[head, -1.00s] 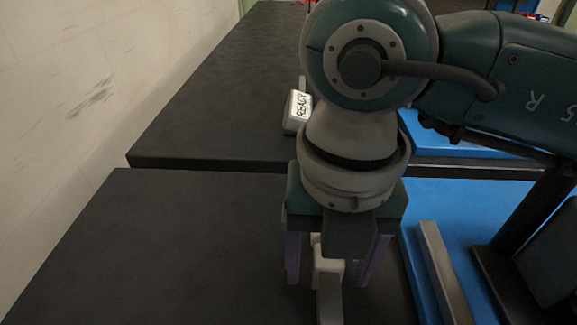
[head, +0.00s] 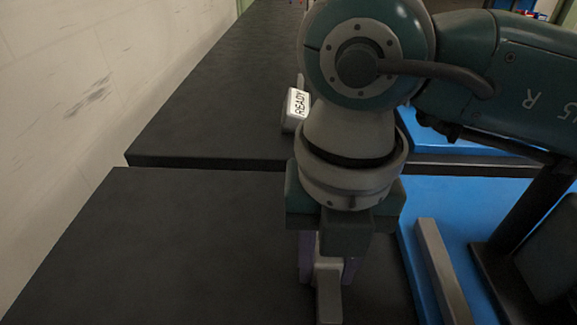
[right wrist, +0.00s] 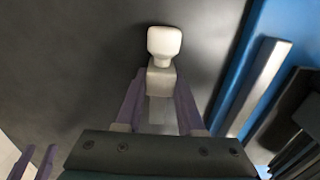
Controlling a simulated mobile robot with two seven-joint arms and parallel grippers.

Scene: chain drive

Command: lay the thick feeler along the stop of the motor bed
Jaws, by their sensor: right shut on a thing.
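My right gripper (head: 328,278) points down over the dark table. Its purple fingers are shut on a pale grey piece (head: 328,288), which looks like the thick feeler. In the right wrist view the piece (right wrist: 161,82) shows a grey block between the fingertips and a white rounded knob beyond them. A grey bar (head: 442,270) lies on a blue plate (head: 415,232) to the right; these may be the stop and the motor bed. The bar also shows in the right wrist view (right wrist: 262,80). Two purple strips (right wrist: 32,163) at the wrist view's lower left may be my left gripper's fingers.
A white block marked READY (head: 297,108) stands on the far dark table (head: 215,110). A gap separates it from the near dark table (head: 180,240), which is clear to the left. A pale wall runs along the left. A dark block stands right of the bar.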

